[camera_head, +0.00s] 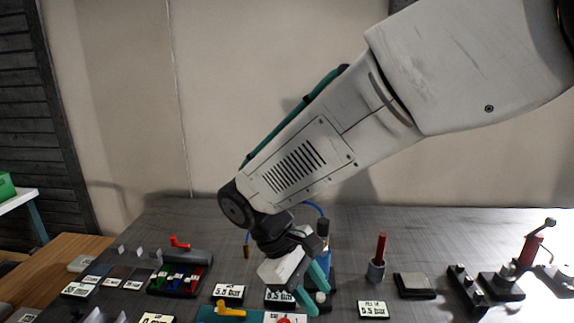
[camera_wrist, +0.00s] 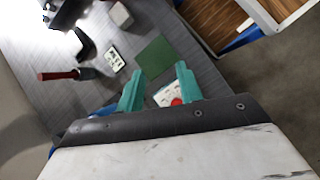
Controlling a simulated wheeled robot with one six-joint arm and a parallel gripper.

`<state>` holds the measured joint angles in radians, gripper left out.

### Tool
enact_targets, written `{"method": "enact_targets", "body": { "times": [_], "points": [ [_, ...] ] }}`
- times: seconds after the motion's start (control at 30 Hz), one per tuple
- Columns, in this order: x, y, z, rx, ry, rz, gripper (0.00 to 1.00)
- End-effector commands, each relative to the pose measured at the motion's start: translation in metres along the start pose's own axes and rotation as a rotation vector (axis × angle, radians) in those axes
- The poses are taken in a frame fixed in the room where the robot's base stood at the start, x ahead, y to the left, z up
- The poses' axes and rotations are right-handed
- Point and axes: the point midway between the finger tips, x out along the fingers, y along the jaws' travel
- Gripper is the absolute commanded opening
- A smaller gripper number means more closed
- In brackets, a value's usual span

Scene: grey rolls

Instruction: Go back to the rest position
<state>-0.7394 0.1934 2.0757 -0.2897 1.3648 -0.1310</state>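My gripper (camera_head: 312,288) hangs over the grey table (camera_head: 400,223), near its middle. A white card with a red round part (camera_wrist: 170,96) shows between and below the fingers. My arm is extended from the upper right down to the table. Part of the table behind the gripper is hidden by it.
A red-handled tool stands in a holder (camera_head: 376,270), right of my gripper. A grey block (camera_head: 413,284), a dark fixture with a red lever (camera_head: 529,251) and several display cards, such as one (camera_head: 228,292), lie around. A black tray (camera_head: 180,280) holds coloured parts.

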Motion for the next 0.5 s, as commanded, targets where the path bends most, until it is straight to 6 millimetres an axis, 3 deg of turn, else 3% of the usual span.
{"method": "enact_targets", "body": {
  "times": [0.03, 0.2, 0.5],
  "points": [
    [0.002, 0.007, 0.025, 0.071, 0.035, -0.043, 0.36],
    [0.015, 0.015, 0.095, 0.296, 0.144, -0.175, 0.36],
    [0.046, 0.004, 0.195, 0.678, 0.338, -0.346, 0.36]
  ]
}}
